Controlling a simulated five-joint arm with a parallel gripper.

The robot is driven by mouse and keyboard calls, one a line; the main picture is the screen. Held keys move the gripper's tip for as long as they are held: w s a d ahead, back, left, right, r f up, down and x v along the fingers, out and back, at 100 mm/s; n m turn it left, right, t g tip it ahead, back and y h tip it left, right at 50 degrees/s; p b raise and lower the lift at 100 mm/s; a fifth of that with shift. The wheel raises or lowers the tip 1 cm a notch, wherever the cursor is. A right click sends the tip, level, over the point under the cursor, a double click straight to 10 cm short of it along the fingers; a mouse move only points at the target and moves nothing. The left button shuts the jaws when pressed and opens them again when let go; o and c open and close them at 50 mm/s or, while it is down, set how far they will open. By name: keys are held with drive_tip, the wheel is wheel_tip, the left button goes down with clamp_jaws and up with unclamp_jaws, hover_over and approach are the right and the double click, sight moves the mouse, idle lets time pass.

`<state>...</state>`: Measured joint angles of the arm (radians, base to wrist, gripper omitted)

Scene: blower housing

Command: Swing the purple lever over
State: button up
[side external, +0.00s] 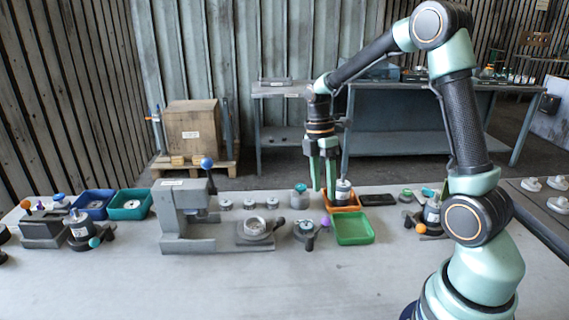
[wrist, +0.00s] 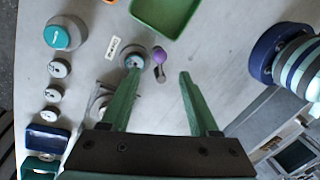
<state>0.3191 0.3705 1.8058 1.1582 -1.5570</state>
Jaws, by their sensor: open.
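The purple lever's ball (side external: 325,222) sits on the right of a small grey round housing (side external: 305,232) in the side view, beside a dark handle. In the wrist view the purple ball (wrist: 159,56) lies just beyond the gap between my fingertips, with the round housing (wrist: 134,60) left of it, its near part hidden by my left finger. My gripper (side external: 324,190) is open and empty, fingers pointing down, above the table. It also shows in the wrist view (wrist: 160,73). No contact with the lever is visible; the exact height is unclear.
A grey press (side external: 174,220) with a blue-knobbed lever stands left. Blue (side external: 80,213) and teal trays (side external: 130,213) lie far left. The front table is clear.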

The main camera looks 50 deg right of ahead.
sight(326, 217)
drive_tip(key=f, duration=0.2)
drive_tip(key=s+f, duration=0.1)
drive_tip(key=f, duration=0.5)
drive_tip(key=shift+s+a+f, duration=0.1)
drive_tip(key=shift+s+a, duration=0.15)
